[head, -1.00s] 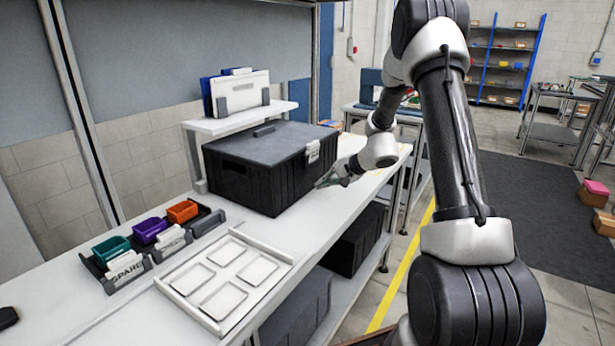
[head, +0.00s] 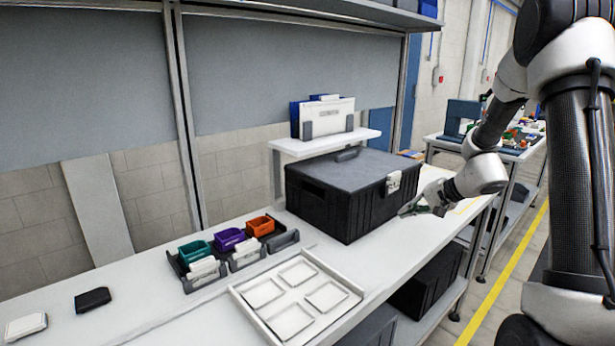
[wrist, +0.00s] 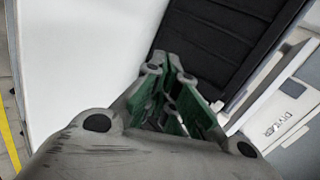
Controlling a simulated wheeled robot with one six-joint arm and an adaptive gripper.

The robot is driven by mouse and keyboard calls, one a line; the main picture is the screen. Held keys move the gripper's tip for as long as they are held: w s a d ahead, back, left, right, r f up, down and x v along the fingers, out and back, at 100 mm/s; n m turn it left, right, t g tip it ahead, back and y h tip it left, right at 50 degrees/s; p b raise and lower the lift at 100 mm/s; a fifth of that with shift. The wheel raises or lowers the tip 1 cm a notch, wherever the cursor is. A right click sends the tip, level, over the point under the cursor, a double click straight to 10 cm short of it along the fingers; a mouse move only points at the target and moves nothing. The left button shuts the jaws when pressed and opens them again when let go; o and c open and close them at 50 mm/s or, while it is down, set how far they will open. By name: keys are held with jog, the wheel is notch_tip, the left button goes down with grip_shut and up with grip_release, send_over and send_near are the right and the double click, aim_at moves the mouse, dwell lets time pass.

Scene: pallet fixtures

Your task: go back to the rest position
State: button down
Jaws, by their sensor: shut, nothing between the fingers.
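My gripper (head: 408,211) is shut and empty, to the right of the black lidded box (head: 325,210) and low over the white bench (head: 200,318). In the wrist view the gripper fingers (wrist: 170,75) come together, with the dark ribbed wall of the box (wrist: 230,45) beyond them. I cannot tell whether the fingertips touch the box. The box is closed, with a pale latch on its right side.
A white tray (head: 318,279) with square recesses lies in front of the box. A dark rack (head: 187,281) holds teal, purple and orange bins. A small shelf (head: 330,144) with folders stands behind the box. Black and white flat items lie at the left.

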jog(key=s+a+r+n+g+h, duration=0.1)
jog(key=s+a+r+n+g, duration=0.15)
jog(key=s+r, duration=0.5)
jog(key=s+a+r+n+g, duration=0.1)
jog(key=s+a+r+n, duration=0.2)
jog(key=s, duration=0.7)
jog(key=s+d+r+n+h, duration=0.1)
jog(key=s+d+r+h, duration=0.1)
jog(key=s, duration=0.7)
jog(key=s+d+r+n+h, duration=0.2)
jog(key=s+d, duration=0.3)
jog(key=s, duration=0.4)
jog(key=shift+d+r+t+h, duration=0.35)
jog(key=shift+d+r+h, duration=0.05)
jog(key=shift+r+h, duration=0.5)
